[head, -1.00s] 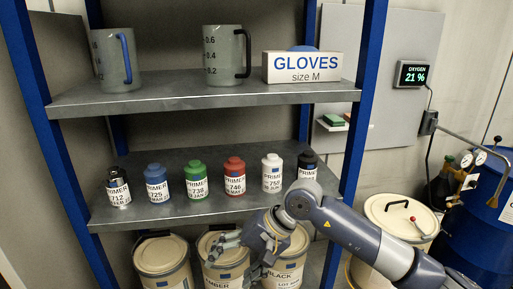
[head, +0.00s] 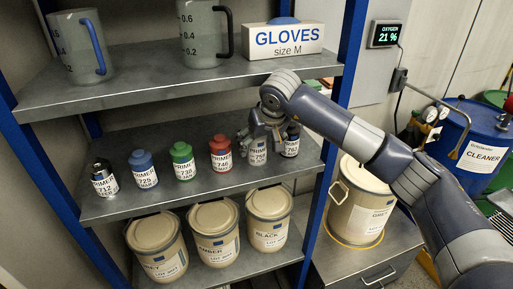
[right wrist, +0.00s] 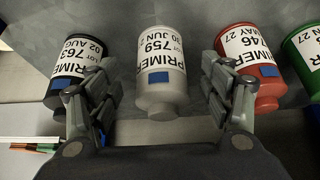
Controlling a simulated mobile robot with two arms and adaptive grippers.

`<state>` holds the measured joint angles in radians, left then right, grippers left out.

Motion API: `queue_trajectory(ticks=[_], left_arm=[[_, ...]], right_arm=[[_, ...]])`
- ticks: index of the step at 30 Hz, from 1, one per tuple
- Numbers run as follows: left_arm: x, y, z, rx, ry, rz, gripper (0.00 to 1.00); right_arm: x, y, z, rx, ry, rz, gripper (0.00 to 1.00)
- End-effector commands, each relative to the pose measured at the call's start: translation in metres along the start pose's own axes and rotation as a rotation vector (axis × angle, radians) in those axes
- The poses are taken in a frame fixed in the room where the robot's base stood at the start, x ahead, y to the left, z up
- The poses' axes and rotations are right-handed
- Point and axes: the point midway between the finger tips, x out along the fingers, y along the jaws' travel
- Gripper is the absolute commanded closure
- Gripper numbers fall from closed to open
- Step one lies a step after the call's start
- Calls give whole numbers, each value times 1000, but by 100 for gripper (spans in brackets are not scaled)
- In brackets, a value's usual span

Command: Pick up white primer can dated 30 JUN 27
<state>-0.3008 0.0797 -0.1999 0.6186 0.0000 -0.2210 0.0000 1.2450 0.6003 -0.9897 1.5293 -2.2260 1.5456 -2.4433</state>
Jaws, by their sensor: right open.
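The white primer can (right wrist: 162,85), labelled PRIMER 759 and 30 JUN, stands on the middle shelf (head: 150,205). In the right wrist view it is between the two open fingers of my right gripper (right wrist: 165,95), with a gap on each side. In the head view my right gripper (head: 265,130) covers the top of the white can (head: 257,155); its label 759 shows below. My left gripper is not in view.
The red can 746 (right wrist: 252,62) and black can 763 (right wrist: 75,65) stand close on either side, near the fingers. The upper shelf (head: 150,90) is above; large tubs (head: 213,235) are below.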

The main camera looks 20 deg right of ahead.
Motion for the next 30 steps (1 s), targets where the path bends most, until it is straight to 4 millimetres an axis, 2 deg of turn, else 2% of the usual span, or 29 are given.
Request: queue_trajectory(ticks=[1,6,16,17,24,30], left_arm=[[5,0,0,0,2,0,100],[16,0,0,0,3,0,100],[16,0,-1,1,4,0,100],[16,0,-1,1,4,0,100],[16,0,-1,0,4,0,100],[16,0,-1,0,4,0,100]], right_arm=[[11,-1,2,2,-3,-1,27],[36,-1,2,1,-2,-3,27],[42,-1,0,0,1,-2,27],[42,-1,0,0,1,-2,32],[42,-1,0,0,0,-2,84],[41,-1,-1,1,1,-3,84]])
